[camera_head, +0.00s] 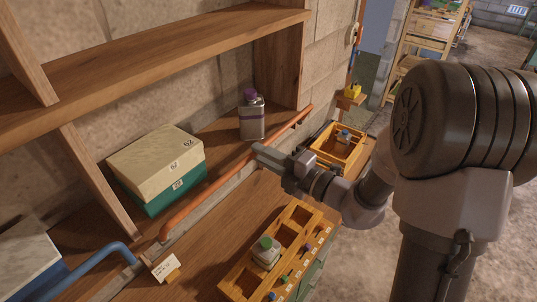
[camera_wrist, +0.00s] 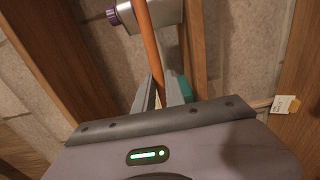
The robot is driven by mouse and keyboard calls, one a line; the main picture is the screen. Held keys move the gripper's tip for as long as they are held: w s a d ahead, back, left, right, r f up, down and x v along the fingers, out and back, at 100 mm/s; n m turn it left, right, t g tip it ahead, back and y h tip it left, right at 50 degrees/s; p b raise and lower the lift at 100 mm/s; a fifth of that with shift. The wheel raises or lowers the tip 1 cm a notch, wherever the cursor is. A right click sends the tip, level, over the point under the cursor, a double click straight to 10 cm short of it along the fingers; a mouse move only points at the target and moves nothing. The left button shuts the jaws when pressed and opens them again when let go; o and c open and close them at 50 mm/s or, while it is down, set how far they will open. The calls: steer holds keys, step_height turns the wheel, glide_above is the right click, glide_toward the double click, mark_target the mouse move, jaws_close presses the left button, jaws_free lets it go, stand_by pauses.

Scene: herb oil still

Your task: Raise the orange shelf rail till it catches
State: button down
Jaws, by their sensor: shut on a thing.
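The orange shelf rail (camera_head: 205,190) runs along the front edge of a wooden shelf, above a grey strip. In the wrist view the rail (camera_wrist: 151,45) passes down between the fingers of my gripper (camera_wrist: 165,90). In the head view my gripper (camera_head: 262,152) reaches the rail from the right, near its middle, and is shut on it. The fingers hide the gripped part of the rail. I cannot tell from these frames whether the rail is caught at its ends.
Behind the rail stand a grey flask with a purple cap (camera_head: 252,118) and a cream-and-green box (camera_head: 158,165). A blue pipe (camera_head: 95,262) and a small tag (camera_head: 166,268) are at lower left. Wooden racks (camera_head: 275,250) and (camera_head: 338,148) with small bottles stand on the bench below.

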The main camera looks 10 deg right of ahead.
steer(key=shift+w+a+r+p, duration=0.5)
steer(key=shift+w+a+r, duration=0.05)
steer(key=shift+w+r, duration=0.15)
steer(key=c, duration=2.2)
jaws_free()
steer(key=shift+w+a+r+p, duration=0.4)
steer(key=shift+w+a+p, duration=0.15)
steer(key=shift+p, duration=0.2)
steer(key=c, duration=1.9)
jaws_free()
steer(key=shift+w+a+r, duration=0.1)
steer(key=shift+w+a, duration=0.15)
steer(key=shift+w, duration=0.1)
steer(key=shift+c, duration=0.2)
steer(key=shift+w+a+r+p, duration=0.1)
steer(key=shift+w+a+p, duration=0.15)
steer(key=shift+p, duration=0.25)
steer(key=shift+w+a+f, duration=0.25)
steer(key=shift+w, duration=0.25)
steer(key=o, duration=0.8)
steer(key=shift+s, duration=0.1)
steer(key=shift+a, duration=0.1)
steer(key=shift+f, duration=0.1)
